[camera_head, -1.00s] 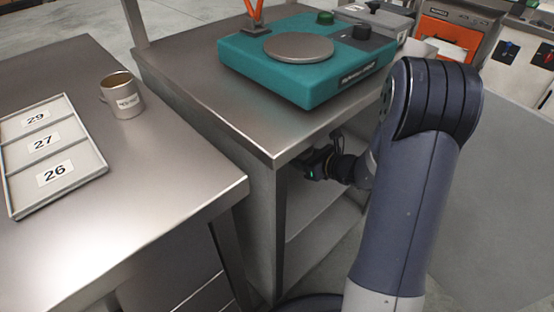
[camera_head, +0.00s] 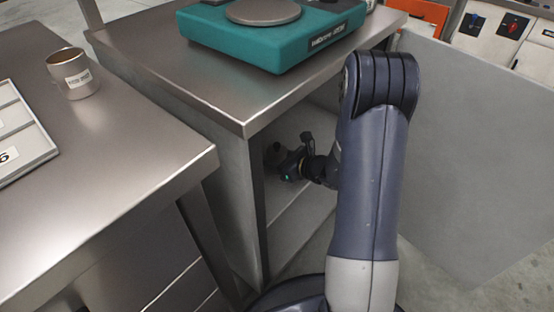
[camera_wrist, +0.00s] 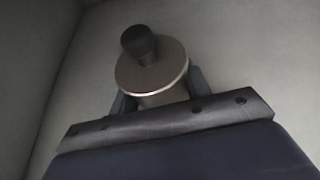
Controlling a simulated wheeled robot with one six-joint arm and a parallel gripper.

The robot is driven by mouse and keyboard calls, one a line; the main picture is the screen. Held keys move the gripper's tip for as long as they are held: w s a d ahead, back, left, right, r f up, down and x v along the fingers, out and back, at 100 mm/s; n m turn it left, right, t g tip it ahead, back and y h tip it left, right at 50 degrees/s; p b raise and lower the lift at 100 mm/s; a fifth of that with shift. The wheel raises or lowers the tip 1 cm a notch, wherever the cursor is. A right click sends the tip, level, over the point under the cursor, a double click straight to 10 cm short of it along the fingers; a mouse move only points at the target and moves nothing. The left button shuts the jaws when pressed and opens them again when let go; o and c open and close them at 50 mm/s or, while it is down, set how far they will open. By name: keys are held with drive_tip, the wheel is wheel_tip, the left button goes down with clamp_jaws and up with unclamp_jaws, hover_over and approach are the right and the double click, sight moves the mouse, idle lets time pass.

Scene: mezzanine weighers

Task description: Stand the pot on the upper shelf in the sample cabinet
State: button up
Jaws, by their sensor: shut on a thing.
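The pot (camera_wrist: 163,72) is a beige-grey round vessel with a flat lid and a dark knob. In the wrist view it sits between the fingers of my gripper (camera_wrist: 157,98), which is shut on it. In the head view my gripper (camera_head: 287,168) is inside the open sample cabinet (camera_head: 257,205), at the upper shelf (camera_head: 290,215). The pot shows there only as a dim shape (camera_head: 274,153) partly behind the gripper. I cannot tell whether its base touches the shelf.
A teal scale (camera_head: 285,48) stands on the cabinet's steel top. The open door (camera_head: 480,150) spans the right side. At left a steel table (camera_head: 110,160) holds a mug (camera_head: 75,75) and a numbered tray (camera_head: 22,145). The cabinet's side wall is close to my gripper.

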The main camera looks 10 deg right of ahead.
drive_tip(key=shift+f, duration=0.15)
drive_tip(key=o, duration=1.2)
drive_tip(key=shift+r, duration=0.25)
drive_tip(key=p+v, duration=0.3)
drive_tip(key=v, duration=0.7)
drive_tip(key=shift+s+d+r, duration=0.2)
drive_tip(key=shift+s+d+r+p, duration=0.15)
drive_tip(key=shift+s+d+p, duration=0.2)
drive_tip(key=shift+s, duration=0.2)
drive_tip(key=shift+a, duration=0.1)
